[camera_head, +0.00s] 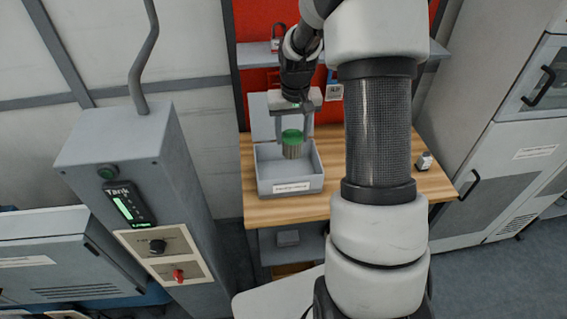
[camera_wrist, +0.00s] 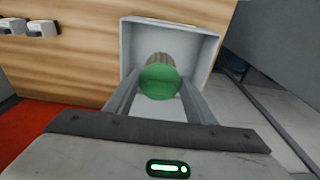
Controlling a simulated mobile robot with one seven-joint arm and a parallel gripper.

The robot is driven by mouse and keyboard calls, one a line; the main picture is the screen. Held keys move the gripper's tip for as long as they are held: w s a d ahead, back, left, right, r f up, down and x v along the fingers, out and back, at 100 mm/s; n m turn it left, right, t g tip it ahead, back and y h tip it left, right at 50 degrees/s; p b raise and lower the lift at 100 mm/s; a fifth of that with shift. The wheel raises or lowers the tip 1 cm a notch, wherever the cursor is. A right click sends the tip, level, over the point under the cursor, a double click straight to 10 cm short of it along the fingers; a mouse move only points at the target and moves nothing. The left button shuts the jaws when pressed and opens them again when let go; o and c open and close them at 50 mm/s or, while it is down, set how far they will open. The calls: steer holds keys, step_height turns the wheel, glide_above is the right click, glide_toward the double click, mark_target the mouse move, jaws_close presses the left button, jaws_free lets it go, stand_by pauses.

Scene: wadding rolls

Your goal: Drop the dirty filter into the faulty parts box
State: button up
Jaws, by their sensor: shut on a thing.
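The filter (camera_head: 292,149) is a short cylinder with a green top and a pleated, brownish side. My gripper (camera_head: 293,136) points down and is shut on it, with one finger on each side. In the wrist view the filter (camera_wrist: 160,80) sits between the two finger ends of my gripper (camera_wrist: 160,88). The faulty parts box (camera_head: 262,186) is a grey open box with a raised lid at the back and a white label on its front, too small to read. The filter is over or inside the box opening; whether it touches the box floor I cannot tell.
The box stands on a wooden workbench (camera_head: 345,205) before a red back panel (camera_head: 262,20). A small white-and-dark item (camera_head: 424,161) lies on the bench at right. A grey Tank control cabinet (camera_head: 140,190) stands at left, and grey cabinets (camera_head: 510,130) stand at right.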

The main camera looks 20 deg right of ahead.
mark_target(292, 149)
steer(key=shift+s+f+b, duration=0.25)
steer(key=shift+f+b, duration=0.2)
steer(key=shift+f, duration=0.25)
steer(key=shift+f+b, duration=1.3)
steer(key=shift+f, duration=0.9)
steer(key=o, duration=1.2)
steer(key=shift+r, duration=0.15)
steer(key=shift+s+a+r, duration=0.1)
steer(key=shift+s+r, duration=0.25)
steer(key=shift+r, duration=2.5)
steer(key=shift+s+a+r, duration=0.1)
steer(key=shift+s+r, duration=0.2)
steer(key=shift+r, duration=2.55)
steer(key=shift+s+r, duration=0.35)
steer(key=shift+r, duration=2.5)
